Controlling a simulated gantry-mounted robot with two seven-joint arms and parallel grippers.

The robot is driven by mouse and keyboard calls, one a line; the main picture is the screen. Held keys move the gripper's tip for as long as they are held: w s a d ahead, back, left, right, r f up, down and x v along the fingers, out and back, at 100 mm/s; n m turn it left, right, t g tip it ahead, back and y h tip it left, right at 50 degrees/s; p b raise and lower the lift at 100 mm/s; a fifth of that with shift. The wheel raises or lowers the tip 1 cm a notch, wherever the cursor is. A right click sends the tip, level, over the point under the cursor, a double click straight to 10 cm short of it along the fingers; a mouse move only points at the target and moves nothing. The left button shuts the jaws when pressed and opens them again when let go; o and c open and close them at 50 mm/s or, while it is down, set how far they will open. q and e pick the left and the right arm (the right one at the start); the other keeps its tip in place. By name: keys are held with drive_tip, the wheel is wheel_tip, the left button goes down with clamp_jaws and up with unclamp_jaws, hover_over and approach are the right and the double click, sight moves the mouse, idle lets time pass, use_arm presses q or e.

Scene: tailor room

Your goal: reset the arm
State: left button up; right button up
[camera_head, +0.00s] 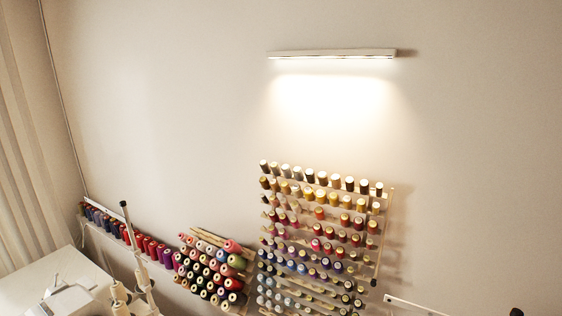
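Neither of my arms nor grippers shows in the head view. The view is tilted toward a pale wall (170,110), so where the grippers are and whether they are open or shut is hidden.
A lit lamp bar (332,53) is on the wall. Below it hangs a thread rack (386,215) with many spools. Larger cones (210,272) and a row of spools (130,235) stand left of it. A white table (35,275) with a machine (70,300) is at lower left.

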use_arm(q)
wheel_tip(320, 180, down, 11)
drive_tip(key=b, duration=0.9)
use_arm(e)
wheel_tip(320, 180, down, 11)
use_arm(q)
wheel_tip(320, 180, up, 14)
drive_tip(key=p, duration=1.3)
drive_tip(key=shift+f+p, duration=0.15)
drive_tip(key=shift+p, duration=0.25)
use_arm(e)
wheel_tip(320, 180, up, 14)
drive_tip(key=shift+d, duration=0.15)
use_arm(q)
drive_tip(key=shift+f, duration=0.1)
use_arm(e)
drive_tip(key=shift+f, duration=0.1)
use_arm(q)
drive_tip(key=shift+d, duration=0.2)
drive_tip(key=shift+a, duration=0.15)
